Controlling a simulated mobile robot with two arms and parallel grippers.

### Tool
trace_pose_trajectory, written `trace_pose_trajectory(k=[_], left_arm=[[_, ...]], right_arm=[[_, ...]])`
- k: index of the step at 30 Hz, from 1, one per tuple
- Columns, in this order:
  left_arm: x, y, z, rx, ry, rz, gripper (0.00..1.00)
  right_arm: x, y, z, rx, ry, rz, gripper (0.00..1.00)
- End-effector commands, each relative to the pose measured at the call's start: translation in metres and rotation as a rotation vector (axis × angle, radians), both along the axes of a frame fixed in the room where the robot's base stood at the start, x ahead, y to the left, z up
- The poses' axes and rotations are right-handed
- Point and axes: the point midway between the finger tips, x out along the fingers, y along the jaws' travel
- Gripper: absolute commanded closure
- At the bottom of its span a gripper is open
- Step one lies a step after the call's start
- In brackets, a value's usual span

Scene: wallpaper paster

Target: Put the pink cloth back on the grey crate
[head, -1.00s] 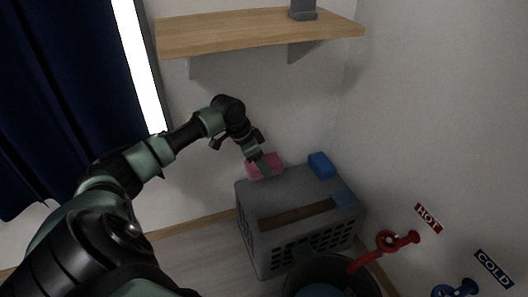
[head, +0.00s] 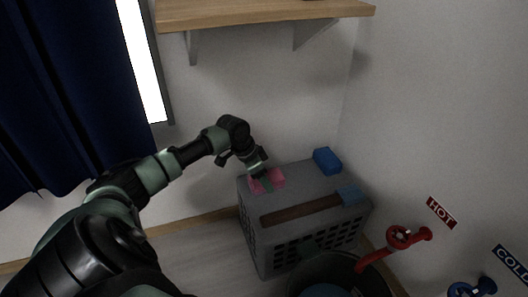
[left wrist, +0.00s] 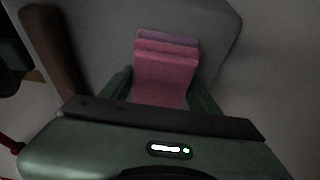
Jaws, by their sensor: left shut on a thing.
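The pink cloth (head: 277,177) is a small folded block at the back left of the grey crate's top. In the left wrist view the cloth (left wrist: 165,70) sits between the two fingers, with the crate top (left wrist: 100,50) behind it. My left gripper (head: 265,180) is shut on the cloth and points down at the crate. The cloth is at or just above the crate top; I cannot tell if it touches. The grey crate (head: 306,184) stands on the floor against the wall. My right gripper is not in view.
A dark bucket (head: 372,288) stands in front. Red HOT (head: 400,238) and blue COLD (head: 470,289) taps are at the right. A wooden shelf (head: 260,12) hangs above.

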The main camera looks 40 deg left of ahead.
Motion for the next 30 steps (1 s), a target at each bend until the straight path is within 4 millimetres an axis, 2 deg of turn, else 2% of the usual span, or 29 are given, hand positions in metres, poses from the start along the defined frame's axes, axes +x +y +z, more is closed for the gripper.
trace_pose_trajectory(k=[13, 14, 15, 16, 30], left_arm=[[0.0003, 0.0002, -0.0047, 0.0, -0.001, 0.0, 0.81], [0.0004, 0.0002, -0.0048, 0.002, -0.002, 0.0, 0.31], [0.0004, 0.0003, -0.0048, 0.002, -0.002, 0.0, 0.19], [0.0004, 0.0003, -0.0048, 0.002, -0.002, 0.0, 0.17], [0.0007, 0.0008, -0.0064, 0.002, -0.003, 0.001, 0.17]], right_arm=[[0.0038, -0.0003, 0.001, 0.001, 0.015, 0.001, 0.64], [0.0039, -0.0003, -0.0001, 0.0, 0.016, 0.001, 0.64], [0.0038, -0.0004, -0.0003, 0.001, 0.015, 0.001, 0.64], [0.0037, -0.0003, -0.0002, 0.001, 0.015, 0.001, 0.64], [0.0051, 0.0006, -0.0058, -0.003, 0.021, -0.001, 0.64]])
